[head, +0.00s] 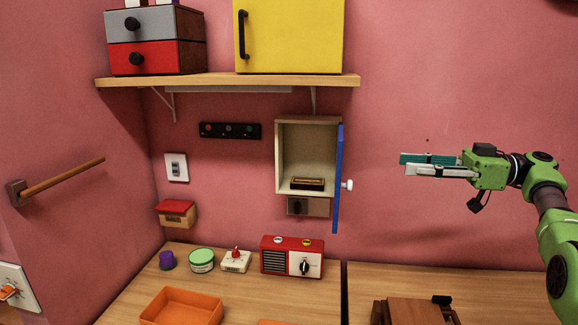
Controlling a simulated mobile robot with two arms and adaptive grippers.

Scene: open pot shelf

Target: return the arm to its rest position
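My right arm comes in from the right edge, green with dark joints. Its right gripper (404,165) points left in front of the bare pink wall, with one teal finger and one pale finger lying close together in this view. Whether there is a gap between the fingers is not clear. No object shows in it, and it appears clear of the cabinet and the table. My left gripper is not in view.
A small wall cabinet (279,160) stands open, its blue door (338,180) swung out, left of the gripper. A shelf (225,80) holds a yellow cabinet (290,35). Below are a red radio (292,243), an orange tray (181,293) and a brown box (415,311).

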